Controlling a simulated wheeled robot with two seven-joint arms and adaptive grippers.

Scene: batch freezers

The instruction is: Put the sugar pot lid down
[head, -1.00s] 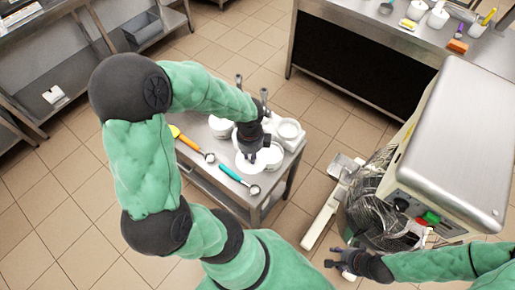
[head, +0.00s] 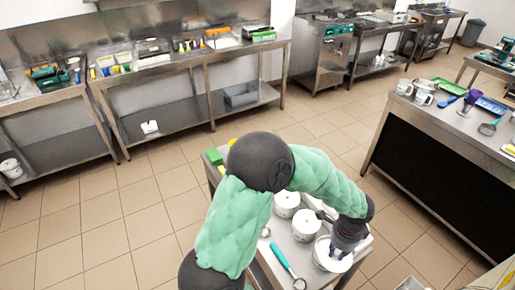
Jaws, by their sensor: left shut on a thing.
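My left gripper (head: 338,249) points down over the right part of a small steel table. It is shut on what looks like the sugar pot lid; the grip itself is small and partly hidden by the fingers. A round white piece (head: 322,261) shows directly under and around the fingertips; I cannot tell whether it is the lid, a pot or both. Two white lidded pots stand to the left of the gripper, one farther back (head: 287,204) and one nearer (head: 305,226). My right gripper is out of view.
A scoop with a turquoise handle (head: 281,258) lies near the table's front. A green item (head: 214,157) is at its back left. A steel counter (head: 430,115) with mugs stands at the right. Wall benches line the back, with open tiled floor between.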

